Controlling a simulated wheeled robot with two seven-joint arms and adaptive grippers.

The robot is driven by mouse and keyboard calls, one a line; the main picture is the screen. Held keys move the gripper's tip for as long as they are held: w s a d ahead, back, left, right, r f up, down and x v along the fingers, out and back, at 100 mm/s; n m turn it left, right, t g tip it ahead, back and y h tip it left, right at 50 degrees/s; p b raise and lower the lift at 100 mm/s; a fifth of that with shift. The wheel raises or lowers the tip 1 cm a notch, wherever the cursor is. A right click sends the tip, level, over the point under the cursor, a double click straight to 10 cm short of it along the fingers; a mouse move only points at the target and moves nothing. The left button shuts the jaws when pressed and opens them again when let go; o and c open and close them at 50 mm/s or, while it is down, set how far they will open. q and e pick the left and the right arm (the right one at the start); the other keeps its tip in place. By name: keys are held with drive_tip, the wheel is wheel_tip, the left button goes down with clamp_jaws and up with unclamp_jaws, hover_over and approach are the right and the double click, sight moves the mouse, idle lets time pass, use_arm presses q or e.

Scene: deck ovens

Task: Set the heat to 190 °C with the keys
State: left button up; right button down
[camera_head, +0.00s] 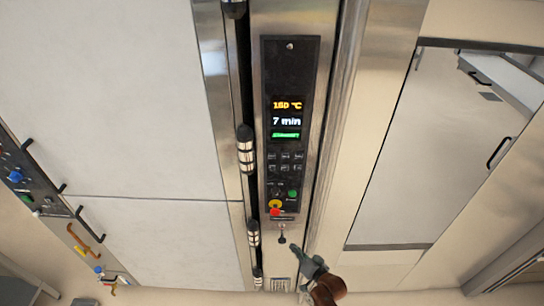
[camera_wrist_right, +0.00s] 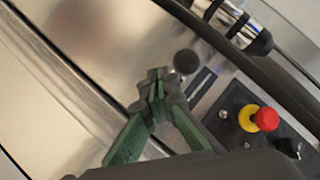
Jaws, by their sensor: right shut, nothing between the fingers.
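The oven's black control panel (camera_head: 290,75) stands upright on a steel column in the middle of the head view. Its display (camera_head: 287,118) reads what looks like 180 or 160 °C in orange, 7 min in white, and a green line below. Small dark keys (camera_head: 286,162) sit in rows under the display; their labels are too small to read. My right gripper (camera_head: 295,252) is below the panel, apart from the keys. In the right wrist view its green fingers (camera_wrist_right: 158,88) are shut and empty, close to a round dark knob (camera_wrist_right: 187,62). My left gripper is not in view.
A red emergency button on a yellow collar (camera_wrist_right: 258,118) and a green button (camera_head: 293,193) sit below the keys. A dark vertical bar with ringed steel handles (camera_head: 245,150) runs left of the panel. Pale oven doors (camera_head: 120,100) stand at left, a windowed panel at right.

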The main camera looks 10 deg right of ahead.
use_arm(q)
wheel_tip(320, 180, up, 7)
drive_tip(key=p, duration=0.6)
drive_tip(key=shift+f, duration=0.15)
use_arm(e)
drive_tip(key=a+r+t+y, duration=0.1)
drive_tip(key=a+r+y, duration=0.1)
drive_tip(key=r, duration=1.2)
drive_tip(key=a+r+t+y, duration=0.2)
drive_tip(key=a+r, duration=0.2)
drive_tip(key=r, duration=1.1)
drive_tip(key=a+r+m+t+y, duration=0.1)
drive_tip(key=a+r+t+y, duration=0.1)
drive_tip(key=r, duration=1.2)
drive_tip(key=shift+w+a+r, duration=0.15)
drive_tip(key=shift+a+r, duration=0.1)
drive_tip(key=shift+a, duration=0.55)
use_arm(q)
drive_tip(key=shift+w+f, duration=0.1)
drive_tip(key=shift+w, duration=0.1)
use_arm(e)
drive_tip(key=shift+w, duration=0.15)
